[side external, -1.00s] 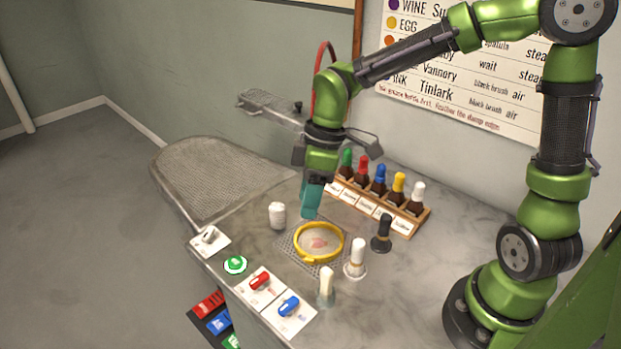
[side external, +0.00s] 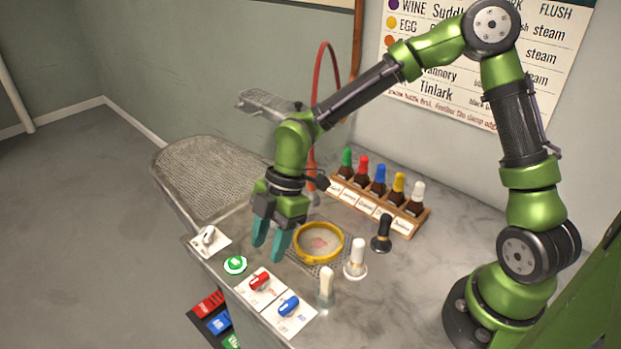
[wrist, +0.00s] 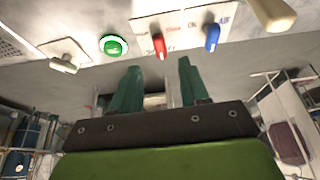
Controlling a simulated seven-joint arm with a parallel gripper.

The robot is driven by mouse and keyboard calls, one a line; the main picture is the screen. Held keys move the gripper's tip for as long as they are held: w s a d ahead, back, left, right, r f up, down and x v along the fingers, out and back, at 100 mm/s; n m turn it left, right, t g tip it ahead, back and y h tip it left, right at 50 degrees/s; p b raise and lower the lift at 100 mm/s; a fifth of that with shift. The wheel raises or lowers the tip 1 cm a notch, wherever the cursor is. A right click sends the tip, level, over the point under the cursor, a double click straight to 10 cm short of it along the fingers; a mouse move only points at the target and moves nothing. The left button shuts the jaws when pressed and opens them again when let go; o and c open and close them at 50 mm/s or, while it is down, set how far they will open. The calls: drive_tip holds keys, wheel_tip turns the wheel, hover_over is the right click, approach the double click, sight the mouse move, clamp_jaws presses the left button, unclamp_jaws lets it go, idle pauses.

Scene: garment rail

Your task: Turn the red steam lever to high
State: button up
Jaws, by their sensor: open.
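The red steam lever (side external: 259,281) sits on a white plate at the front edge of the counter. In the wrist view the red lever (wrist: 158,45) shows near the top, ahead of my fingertips and between their lines. My gripper (side external: 270,248) is open and empty, with its two teal fingers pointing down above the counter, behind and just above the lever. The fingers also show in the wrist view (wrist: 160,75), apart from the lever. The print beside the lever is too small to read.
A blue lever (side external: 289,306) is right of the red one; a green button (side external: 235,264) and a white switch (side external: 208,237) are left. A yellow hoop (side external: 319,259), brushes (side external: 357,255) and a bottle rack (side external: 402,222) stand behind or right.

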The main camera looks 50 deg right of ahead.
sight(260, 277)
drive_tip(key=x, duration=0.6)
drive_tip(key=shift+a+f, duration=0.15)
drive_tip(key=shift+f, duration=0.15)
clamp_jaws()
